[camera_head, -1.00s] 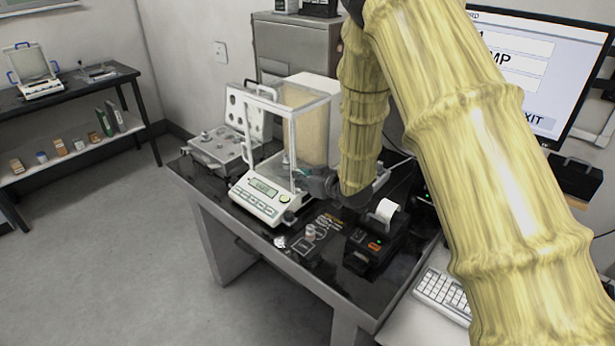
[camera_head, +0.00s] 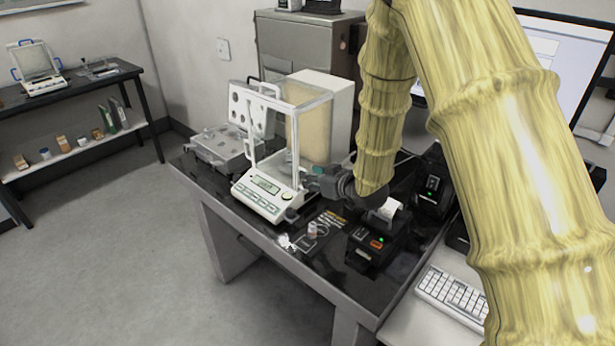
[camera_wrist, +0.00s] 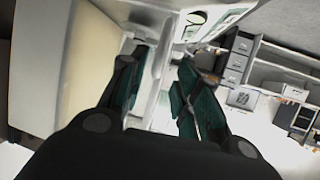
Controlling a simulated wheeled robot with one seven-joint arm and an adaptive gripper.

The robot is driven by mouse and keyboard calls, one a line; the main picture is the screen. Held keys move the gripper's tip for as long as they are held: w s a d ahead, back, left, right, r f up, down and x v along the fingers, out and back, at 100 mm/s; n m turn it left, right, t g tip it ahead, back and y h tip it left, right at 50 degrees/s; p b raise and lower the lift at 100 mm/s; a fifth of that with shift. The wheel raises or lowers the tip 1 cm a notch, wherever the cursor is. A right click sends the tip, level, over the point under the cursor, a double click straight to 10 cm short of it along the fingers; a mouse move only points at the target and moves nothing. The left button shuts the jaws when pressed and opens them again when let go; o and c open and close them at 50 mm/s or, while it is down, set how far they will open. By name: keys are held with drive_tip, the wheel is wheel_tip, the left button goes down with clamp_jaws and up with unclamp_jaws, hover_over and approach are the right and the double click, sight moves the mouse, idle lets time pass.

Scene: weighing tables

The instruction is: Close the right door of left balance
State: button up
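The white balance (camera_head: 263,197) stands on the black table, its clear draft shield (camera_head: 287,98) above a lit display. My gripper (camera_head: 314,172) is at the shield's right side, low and near the front corner. In the wrist view, my gripper (camera_wrist: 162,90) has its two dark green fingers apart. A pale upright strip, possibly part of the right door or its handle, shows between them; contact cannot be told. The balance's front panel (camera_wrist: 215,22) shows at the top of the wrist view. How far the right door stands open is hard to tell.
A small printer (camera_head: 378,240) stands right of the balance, close under my arm. A weight case (camera_head: 222,150) with raised lid is to the left. A keyboard (camera_head: 452,298) and monitor (camera_head: 540,70) are at right. Another white device with blue handles (camera_head: 40,75) sits on the far-left table.

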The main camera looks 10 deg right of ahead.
drive_tip(key=v, duration=0.8)
